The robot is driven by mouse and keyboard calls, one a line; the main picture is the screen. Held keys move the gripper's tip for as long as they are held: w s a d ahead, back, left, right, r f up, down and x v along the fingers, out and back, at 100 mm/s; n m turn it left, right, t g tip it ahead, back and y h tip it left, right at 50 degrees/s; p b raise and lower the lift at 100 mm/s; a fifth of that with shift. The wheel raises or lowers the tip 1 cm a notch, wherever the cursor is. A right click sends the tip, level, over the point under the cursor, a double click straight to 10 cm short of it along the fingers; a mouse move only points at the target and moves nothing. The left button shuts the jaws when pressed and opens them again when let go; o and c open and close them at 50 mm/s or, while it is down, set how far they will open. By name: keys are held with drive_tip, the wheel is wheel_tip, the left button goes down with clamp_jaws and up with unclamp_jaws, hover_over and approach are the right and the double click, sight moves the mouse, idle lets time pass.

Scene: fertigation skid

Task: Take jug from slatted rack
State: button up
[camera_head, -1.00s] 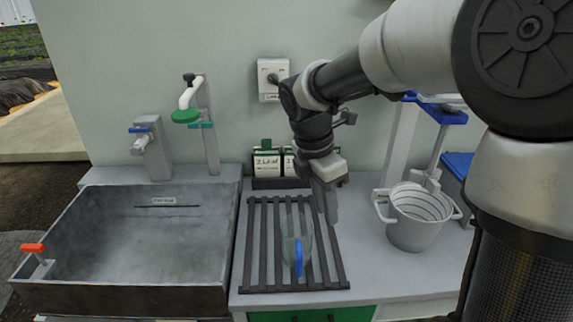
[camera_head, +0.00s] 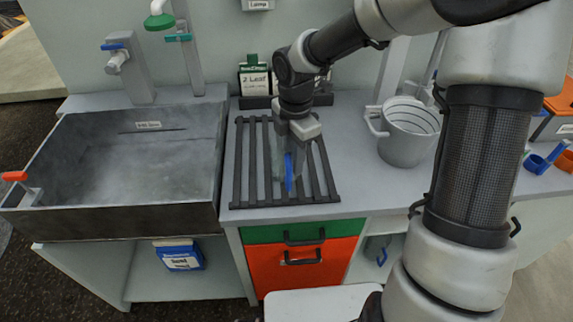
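The jug (camera_head: 277,158) is clear, with a blue handle (camera_head: 288,172) on its near side. It stands on the dark slatted rack (camera_head: 240,180), on the grey counter right of the sink. My gripper (camera_head: 294,158) points down at the jug, overlapping its right side and the top of the handle in this view. The fingertips are hard to make out against the jug, so I cannot tell whether they touch it or how far apart they are.
The grey sink (camera_head: 120,226) is to the left. A label holder (camera_head: 253,80) stands behind the rack. A grey bucket (camera_head: 405,140) stands to the right, with bare counter between. Green (camera_head: 265,234) and orange (camera_head: 275,264) drawers are below the rack.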

wheel_tip(320, 180, down, 5)
drive_tip(key=shift+w+f+b, duration=0.1)
drive_tip(key=shift+w+b, duration=0.05)
drive_tip(key=shift+b, duration=0.7)
clamp_jaws()
